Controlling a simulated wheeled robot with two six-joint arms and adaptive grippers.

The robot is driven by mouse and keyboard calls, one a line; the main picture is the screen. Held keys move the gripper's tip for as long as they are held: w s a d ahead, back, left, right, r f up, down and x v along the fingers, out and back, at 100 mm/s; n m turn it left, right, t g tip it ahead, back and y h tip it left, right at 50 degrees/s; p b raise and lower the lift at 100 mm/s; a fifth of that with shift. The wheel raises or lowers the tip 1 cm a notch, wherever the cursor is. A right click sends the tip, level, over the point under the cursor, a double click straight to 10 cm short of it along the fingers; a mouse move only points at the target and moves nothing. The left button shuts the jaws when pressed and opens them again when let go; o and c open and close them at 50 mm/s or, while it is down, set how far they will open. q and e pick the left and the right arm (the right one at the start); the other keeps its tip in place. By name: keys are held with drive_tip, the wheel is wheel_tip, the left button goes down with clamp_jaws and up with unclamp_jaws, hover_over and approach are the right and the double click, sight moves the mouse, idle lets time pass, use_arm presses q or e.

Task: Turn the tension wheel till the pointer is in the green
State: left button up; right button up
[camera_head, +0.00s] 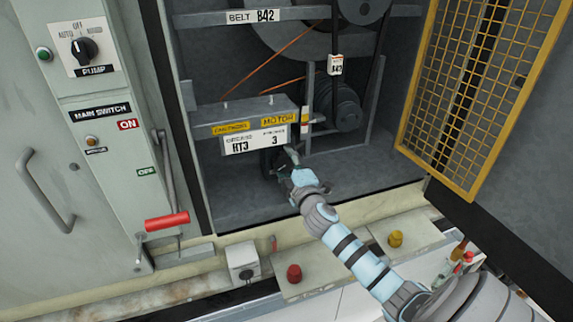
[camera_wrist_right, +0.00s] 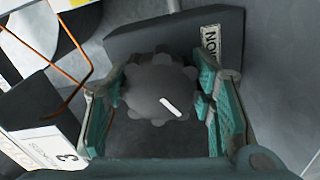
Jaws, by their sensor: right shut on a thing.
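The tension wheel (camera_wrist_right: 150,88) is a grey scalloped knob with a white mark on its face, seen in the right wrist view. My right gripper (camera_wrist_right: 165,100) has one finger on each side of the wheel and is shut on it. In the head view my right gripper (camera_head: 285,160) reaches into the cabinet under the motor label plate, and the wheel is mostly hidden there. My left gripper is not in view.
A yellow mesh guard door (camera_head: 470,85) stands open at the right. At the left, a control panel has a red-handled lever (camera_head: 167,221). A belt and pulley (camera_head: 345,108) are behind the motor plate.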

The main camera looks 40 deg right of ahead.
idle(0.5)
drive_tip(key=o, duration=1.2)
drive_tip(key=shift+c, duration=0.2)
drive_tip(key=v, duration=1.2)
drive_tip(key=shift+w, duration=0.1)
drive_tip(key=shift+f, duration=0.1)
